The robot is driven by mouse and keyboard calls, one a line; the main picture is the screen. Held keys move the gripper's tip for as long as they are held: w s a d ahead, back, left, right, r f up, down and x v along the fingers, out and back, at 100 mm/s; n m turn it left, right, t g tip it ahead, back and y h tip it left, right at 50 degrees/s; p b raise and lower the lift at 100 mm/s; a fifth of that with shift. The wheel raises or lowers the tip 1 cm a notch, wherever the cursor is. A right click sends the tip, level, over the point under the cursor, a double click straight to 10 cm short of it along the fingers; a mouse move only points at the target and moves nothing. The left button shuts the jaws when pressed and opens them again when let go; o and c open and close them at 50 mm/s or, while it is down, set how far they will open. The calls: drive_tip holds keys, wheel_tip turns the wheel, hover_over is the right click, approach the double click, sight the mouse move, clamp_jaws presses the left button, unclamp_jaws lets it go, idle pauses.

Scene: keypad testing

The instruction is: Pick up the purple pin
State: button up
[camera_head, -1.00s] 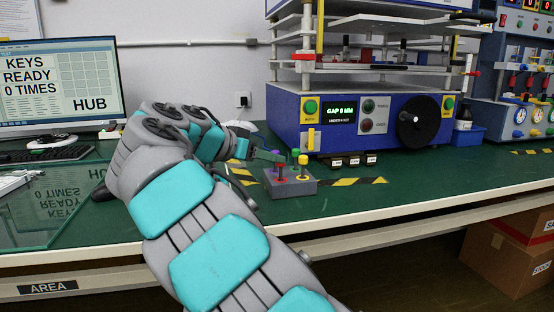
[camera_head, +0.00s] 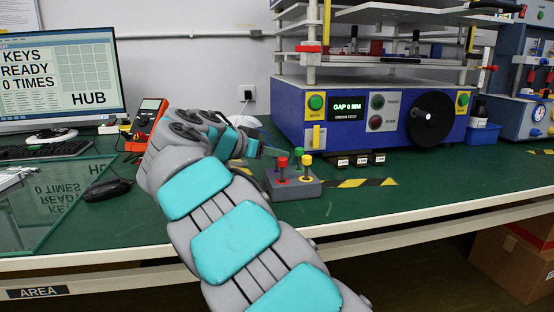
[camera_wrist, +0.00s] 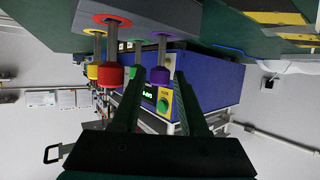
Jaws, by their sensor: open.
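The purple pin (camera_wrist: 159,76) stands in a grey block in the wrist view, which is upside down. Its purple head appears between the tips of my open gripper (camera_wrist: 157,84), and nothing is gripped. I cannot tell how far the head is from the fingers in depth. A green pin (camera_wrist: 136,76) is close beside the left finger; red (camera_wrist: 110,75) and yellow pins are further left. In the head view, the grey block (camera_head: 293,187) sits on the green bench with red and yellow pins in front. My gripper (camera_head: 271,151) is behind its left side; the purple pin is not clearly visible there.
A blue test machine (camera_head: 370,118) stands behind the block. Several small black blocks (camera_head: 360,160) lie to the right. An orange multimeter (camera_head: 148,118), a black mouse (camera_head: 108,189) and a monitor (camera_head: 60,80) are left. The bench's front right is clear.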

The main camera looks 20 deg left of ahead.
drive_tip(key=shift+w+d+f, duration=0.25)
drive_tip(key=shift+w, duration=0.35)
clamp_jaws()
